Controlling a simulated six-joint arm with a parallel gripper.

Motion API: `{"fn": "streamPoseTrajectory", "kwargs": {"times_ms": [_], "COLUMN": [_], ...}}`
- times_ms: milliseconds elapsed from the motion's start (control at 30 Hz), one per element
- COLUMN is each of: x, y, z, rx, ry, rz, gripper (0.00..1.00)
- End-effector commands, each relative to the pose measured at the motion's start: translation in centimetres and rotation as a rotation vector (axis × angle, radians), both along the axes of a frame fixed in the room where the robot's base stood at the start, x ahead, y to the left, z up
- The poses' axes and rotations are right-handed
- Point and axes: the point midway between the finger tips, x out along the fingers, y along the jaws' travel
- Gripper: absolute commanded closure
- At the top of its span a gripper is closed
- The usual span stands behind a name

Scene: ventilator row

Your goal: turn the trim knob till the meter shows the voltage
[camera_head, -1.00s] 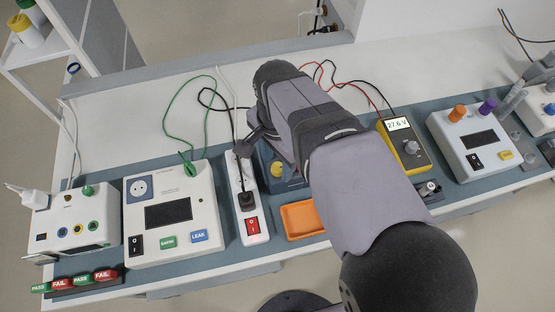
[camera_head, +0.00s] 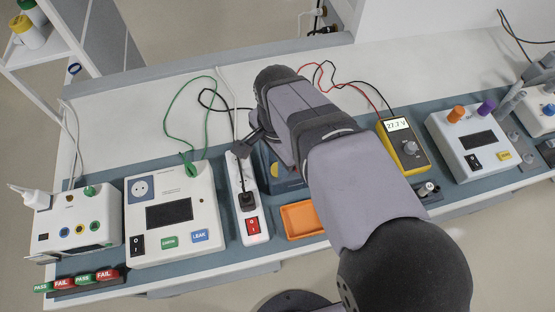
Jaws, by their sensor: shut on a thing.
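The yellow meter (camera_head: 402,143) stands right of my arm; its display (camera_head: 397,125) reads about 27.7 V. Red and black leads run from behind my arm, the black one to the meter's top. A blue unit (camera_head: 266,165) stands behind my arm, mostly covered, with a yellow round part (camera_head: 277,170) partly showing. The trim knob itself is hidden from view. My gripper (camera_head: 250,143) shows only as dark parts at the left edge of my arm, by the blue unit; its fingertips are hidden. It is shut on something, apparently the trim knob.
A power strip (camera_head: 252,190) with a black plug and red switch stands close left of the blue unit. An orange tray (camera_head: 302,222) lies in front. White testers stand at left (camera_head: 158,246) and right (camera_head: 457,133). The rear bench (camera_head: 170,108) is mostly clear, with cables across it.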

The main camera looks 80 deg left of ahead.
Motion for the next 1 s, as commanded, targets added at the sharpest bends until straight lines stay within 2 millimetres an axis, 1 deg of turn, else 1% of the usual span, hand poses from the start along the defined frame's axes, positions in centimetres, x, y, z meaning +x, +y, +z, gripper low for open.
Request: {"fn": "streamPoseTrajectory", "kwargs": {"times_ms": [267, 600, 800, 1000], "x": [0.01, 0.01, 0.0, 0.01], "y": [-0.02, -0.04, 0.0, 0.0], "z": [0.34, 0.24, 0.18, 0.1], "rx": [-0.001, -0.001, 0.0, 0.0], "ry": [0.0, 0.0, 0.0, 0.0], "rz": [-0.191, -0.463, -0.576, -0.639], "gripper": [0.98, 0.98, 0.98, 0.98]}}
